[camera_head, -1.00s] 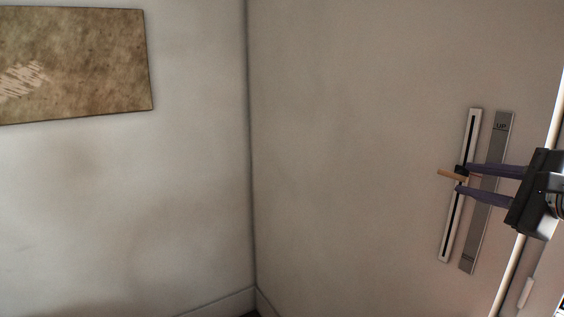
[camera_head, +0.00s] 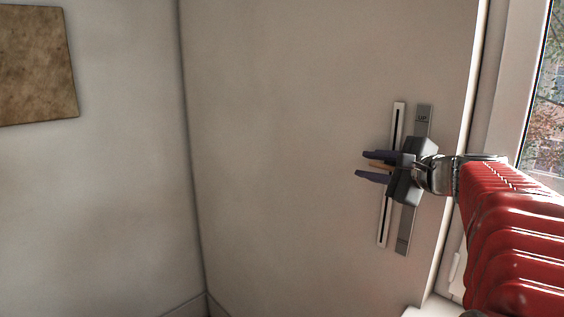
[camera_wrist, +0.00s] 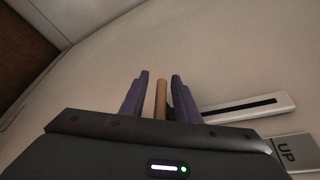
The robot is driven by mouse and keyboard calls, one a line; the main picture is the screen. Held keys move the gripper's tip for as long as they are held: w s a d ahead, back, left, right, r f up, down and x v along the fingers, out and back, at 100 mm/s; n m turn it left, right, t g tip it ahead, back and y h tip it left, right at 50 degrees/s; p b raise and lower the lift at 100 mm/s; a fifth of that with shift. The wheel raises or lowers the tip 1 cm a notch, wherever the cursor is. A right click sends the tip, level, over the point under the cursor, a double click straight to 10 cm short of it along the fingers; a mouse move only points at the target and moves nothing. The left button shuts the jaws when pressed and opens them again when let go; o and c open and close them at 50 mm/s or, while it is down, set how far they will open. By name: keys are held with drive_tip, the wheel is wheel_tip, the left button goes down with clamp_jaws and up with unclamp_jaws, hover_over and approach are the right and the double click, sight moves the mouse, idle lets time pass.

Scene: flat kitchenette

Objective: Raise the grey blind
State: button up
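A wooden peg handle (camera_head: 379,166) sticks out from a white track (camera_head: 397,118) with a black slot on the wall. It stands a little above the middle of the track. A grey strip (camera_head: 423,120) marked UP at its top runs beside it. My gripper (camera_head: 366,165) has its two purple fingers on either side of the peg. In the wrist view the peg (camera_wrist: 160,98) stands between the fingertips (camera_wrist: 159,76), with a narrow gap on each side. My gripper hides the middle of the track. The grey blind itself is not in view.
A window (camera_head: 548,120) with a white frame is at the right, with trees outside. A brown picture (camera_head: 35,65) hangs on the left wall. The wall (camera_head: 280,150) left of the track is bare.

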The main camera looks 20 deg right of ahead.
clamp_jaws()
idle(0.6)
